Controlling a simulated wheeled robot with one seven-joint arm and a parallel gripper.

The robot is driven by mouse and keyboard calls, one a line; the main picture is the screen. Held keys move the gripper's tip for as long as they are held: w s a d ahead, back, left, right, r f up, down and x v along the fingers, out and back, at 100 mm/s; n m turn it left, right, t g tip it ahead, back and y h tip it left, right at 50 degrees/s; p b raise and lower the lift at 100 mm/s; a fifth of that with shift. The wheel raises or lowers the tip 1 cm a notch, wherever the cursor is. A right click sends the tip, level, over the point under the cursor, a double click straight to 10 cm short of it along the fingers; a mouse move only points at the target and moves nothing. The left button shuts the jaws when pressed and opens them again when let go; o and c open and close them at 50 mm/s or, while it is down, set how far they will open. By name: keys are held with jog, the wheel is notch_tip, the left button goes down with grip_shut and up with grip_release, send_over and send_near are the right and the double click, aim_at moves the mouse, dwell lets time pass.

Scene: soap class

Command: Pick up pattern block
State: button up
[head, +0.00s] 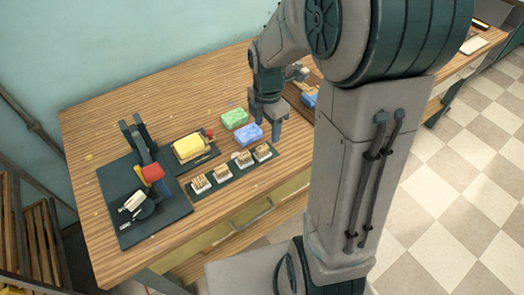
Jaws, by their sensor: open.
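Several small tan blocks with carved-looking tops sit in a row on a dark strip (210,189) near the table's front edge; they look like the pattern blocks. One is the leftmost block (200,184), another the rightmost block (263,152). Their patterns are too small to read. My gripper (266,124) is open, pointing down, above and behind the right end of the row. It is close to a blue soap block (249,134) and partly overlaps it in the view. I see nothing between the fingers.
A green soap block (234,119) lies behind the blue one. A yellow block (188,147) sits on a dark tray (178,162). A dark press on a mat (167,222) stands at left. A wooden tray with blue items is right, partly hidden by my arm. The back left table is clear.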

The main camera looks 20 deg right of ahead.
aim_at(264, 146)
notch_tip(264, 146, down, 4)
jog(key=shift+f, duration=0.25)
jog(key=shift+w+a+f, duration=0.1)
jog(key=shift+a+f, duration=0.1)
jog(key=shift+f, duration=1.1)
jog(key=shift+a+f, duration=0.15)
jog(key=shift+f, duration=1.15)
jog(key=c, duration=1.1)
